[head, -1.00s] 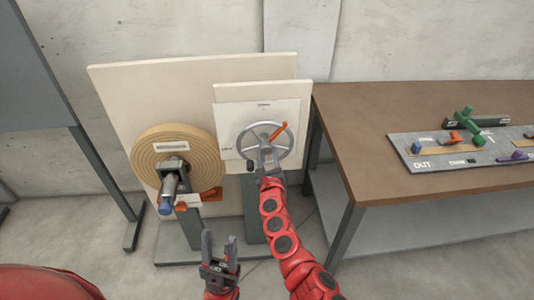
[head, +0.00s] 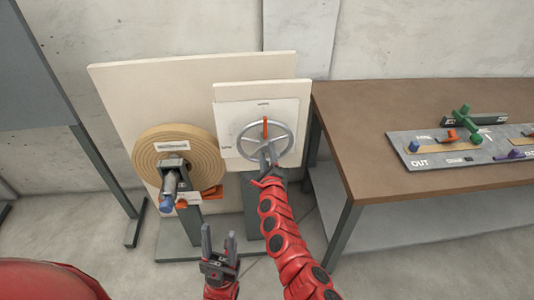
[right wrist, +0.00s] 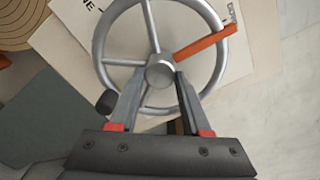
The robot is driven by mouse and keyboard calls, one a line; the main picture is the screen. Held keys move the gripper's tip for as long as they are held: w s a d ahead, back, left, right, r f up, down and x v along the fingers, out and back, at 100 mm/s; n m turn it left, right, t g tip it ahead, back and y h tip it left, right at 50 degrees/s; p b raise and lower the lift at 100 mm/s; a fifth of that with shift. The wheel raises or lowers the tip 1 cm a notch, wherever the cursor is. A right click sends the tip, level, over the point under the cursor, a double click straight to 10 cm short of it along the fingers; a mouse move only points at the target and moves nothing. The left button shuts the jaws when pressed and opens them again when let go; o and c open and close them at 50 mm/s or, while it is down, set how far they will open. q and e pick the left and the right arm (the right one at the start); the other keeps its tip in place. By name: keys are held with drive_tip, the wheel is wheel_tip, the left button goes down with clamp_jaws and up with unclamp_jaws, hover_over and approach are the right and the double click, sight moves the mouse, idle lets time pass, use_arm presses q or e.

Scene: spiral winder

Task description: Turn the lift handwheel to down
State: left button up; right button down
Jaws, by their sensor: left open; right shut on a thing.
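The lift handwheel (head: 240,143) is a grey spoked wheel on a pale panel (head: 230,112). Its orange marker (head: 266,128) points straight up in the head view. My right gripper (head: 267,151) is shut on the handwheel near its hub. In the right wrist view, its fingers (right wrist: 161,78) lie on both sides of a spoke just below the hub. There the wheel rim (right wrist: 98,52), the orange marker (right wrist: 205,45) and a dark knob (right wrist: 105,102) show. My left gripper (head: 220,243) is open and empty, below the panel.
A tan roll (head: 148,150) on a spindle with a blue end (head: 166,205) stands left of the wheel. A brown table (head: 365,125) on the right bears a grey board (head: 440,160) with coloured parts. A grey post (head: 110,190) stands at the left.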

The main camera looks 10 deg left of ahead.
idle(0.4)
drive_tip(key=shift+c, duration=1.8)
unclamp_jaws()
drive_tip(key=shift+s+p, duration=0.25)
drive_tip(key=shift+p, duration=0.2)
drive_tip(key=p+v, duration=0.9)
drive_tip(key=v, duration=0.8)
drive_tip(key=shift+p, duration=0.3)
